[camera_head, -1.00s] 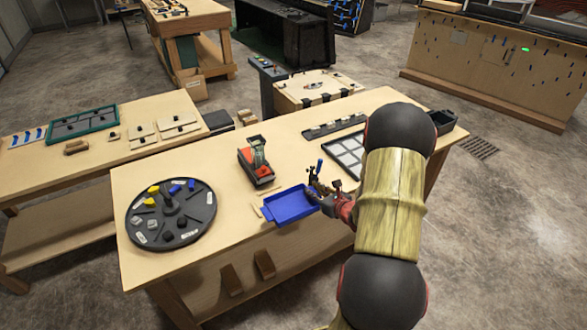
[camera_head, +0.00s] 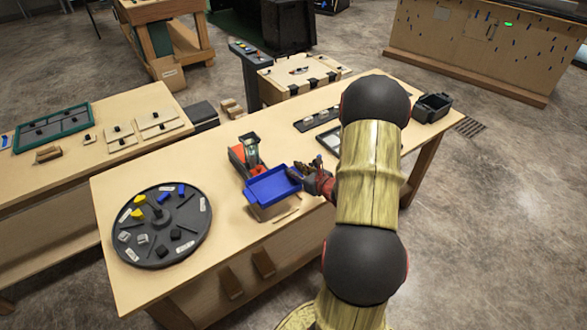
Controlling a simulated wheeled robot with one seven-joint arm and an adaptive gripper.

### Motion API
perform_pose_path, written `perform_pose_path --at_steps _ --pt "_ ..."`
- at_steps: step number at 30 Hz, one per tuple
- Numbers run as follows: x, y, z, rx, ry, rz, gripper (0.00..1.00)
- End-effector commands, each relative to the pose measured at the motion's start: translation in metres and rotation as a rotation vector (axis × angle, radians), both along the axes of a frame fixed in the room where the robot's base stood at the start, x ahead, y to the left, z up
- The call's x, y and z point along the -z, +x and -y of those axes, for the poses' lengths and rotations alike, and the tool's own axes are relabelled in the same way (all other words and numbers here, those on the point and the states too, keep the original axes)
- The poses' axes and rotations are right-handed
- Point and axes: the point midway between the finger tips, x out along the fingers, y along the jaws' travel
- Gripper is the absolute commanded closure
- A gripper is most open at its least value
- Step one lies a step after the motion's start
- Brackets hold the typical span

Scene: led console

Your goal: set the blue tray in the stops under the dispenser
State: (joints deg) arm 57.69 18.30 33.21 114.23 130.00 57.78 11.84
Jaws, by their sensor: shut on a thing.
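The blue tray (camera_head: 271,186) is in front of the dispenser, partly over a light wooden piece on the table. My gripper (camera_head: 297,176) is at the tray's right side and shut on it. The tray looks raised a little above the table, with its far edge close to the dispenser's base. The dispenser (camera_head: 248,152) has an orange-red base and a dark upright with a clear-looking top. The stops (camera_head: 284,215) seem to be the light wooden strips under and in front of the tray; the tray hides most of them.
A round black turntable (camera_head: 155,226) with yellow, blue and grey pieces stands at the left of the table. A black bin (camera_head: 432,107) sits at the far right corner. A dark rack (camera_head: 316,119) lies behind my arm. The table's front edge is close to the tray.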

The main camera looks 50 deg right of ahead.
Motion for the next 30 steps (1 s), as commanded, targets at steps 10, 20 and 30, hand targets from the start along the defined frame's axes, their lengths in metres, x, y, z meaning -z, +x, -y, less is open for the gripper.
perform_pose_path --at_steps 10,20,30 --pt "0.035 0.000 0.000 0.000 0.001 -0.001 1.00" --pt "0.061 0.000 0.000 0.000 0.000 0.001 1.00" --pt "0.061 0.000 0.000 0.000 0.000 0.001 1.00"
